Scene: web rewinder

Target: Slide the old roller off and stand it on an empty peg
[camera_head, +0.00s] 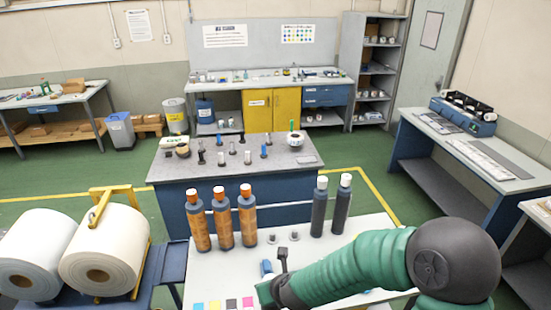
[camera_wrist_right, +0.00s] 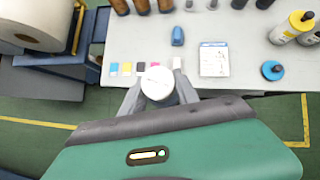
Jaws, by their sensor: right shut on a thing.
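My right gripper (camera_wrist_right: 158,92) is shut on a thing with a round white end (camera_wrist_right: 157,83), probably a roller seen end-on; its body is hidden. It is at the table's near edge in the wrist view. Three orange-brown rollers (camera_head: 223,217) with white caps stand on the table, as do two dark rollers (camera_head: 330,207). Between these groups are two short empty pegs (camera_head: 272,238) (camera_head: 294,236). My left gripper is not in view.
Colour swatches (camera_wrist_right: 126,69), a blue object (camera_wrist_right: 177,36) and a printed card (camera_wrist_right: 214,59) lie on the white table (camera_wrist_right: 245,22). Bottles (camera_wrist_right: 294,27) and a blue disc (camera_wrist_right: 272,70) are at its right. Large white paper rolls (camera_head: 104,250) stand left. A bench with small parts (camera_head: 235,172) is behind.

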